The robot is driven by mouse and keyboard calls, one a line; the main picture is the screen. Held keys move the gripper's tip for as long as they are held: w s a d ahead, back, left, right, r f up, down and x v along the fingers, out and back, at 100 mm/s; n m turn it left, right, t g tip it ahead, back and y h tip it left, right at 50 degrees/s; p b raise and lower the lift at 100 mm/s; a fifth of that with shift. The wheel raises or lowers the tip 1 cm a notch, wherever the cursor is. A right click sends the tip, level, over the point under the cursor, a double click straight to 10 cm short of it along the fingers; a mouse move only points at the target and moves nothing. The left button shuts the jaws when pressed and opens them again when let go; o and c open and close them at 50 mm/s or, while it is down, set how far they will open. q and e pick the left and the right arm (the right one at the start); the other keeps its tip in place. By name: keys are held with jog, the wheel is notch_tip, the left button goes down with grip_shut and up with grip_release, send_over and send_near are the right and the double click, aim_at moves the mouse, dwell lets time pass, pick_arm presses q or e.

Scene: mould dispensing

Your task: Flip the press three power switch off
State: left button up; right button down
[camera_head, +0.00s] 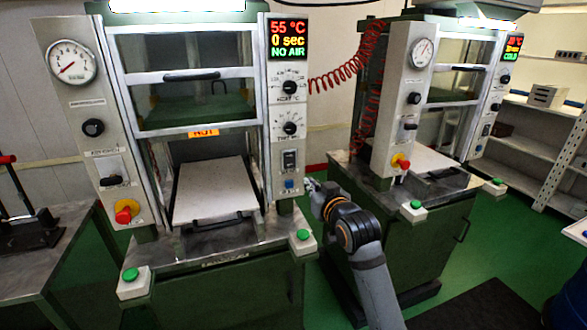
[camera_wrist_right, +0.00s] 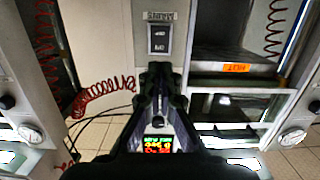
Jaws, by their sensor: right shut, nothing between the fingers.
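The near press (camera_head: 207,60) carries a right-hand panel with a lit display (camera_head: 288,40), two dials, a dark rocker switch (camera_head: 289,160) and a blue button (camera_head: 289,184). Its number cannot be read. My right gripper (camera_head: 312,186) is shut and empty, just right of the panel's lower end. In the right wrist view, which is upside down, the fingers (camera_wrist_right: 158,72) point towards the rocker switch (camera_wrist_right: 158,40). They appear apart from it; contact cannot be made out. The switch's on or off position cannot be told. My left gripper is not in view.
A second press (camera_head: 450,60) stands to the right, with a red coiled hose (camera_head: 370,80) between. Green-topped button boxes (camera_head: 302,241) sit at the near press's front corners. A red knob (camera_head: 125,212) is on its left panel. Shelves (camera_head: 525,135) stand far right.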

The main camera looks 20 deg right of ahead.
aim_at(290, 165)
jog(key=w+p, duration=0.1)
jog(key=w, duration=0.3)
jog(key=w+f+p, duration=0.1)
jog(key=w, duration=0.4)
jog(key=w+f+p, duration=0.1)
jog(key=w+p, duration=0.1)
jog(key=w, duration=0.2)
jog(key=shift+w+a, duration=0.2)
jog(key=shift+w, duration=0.2)
jog(key=shift+w+f, duration=0.1)
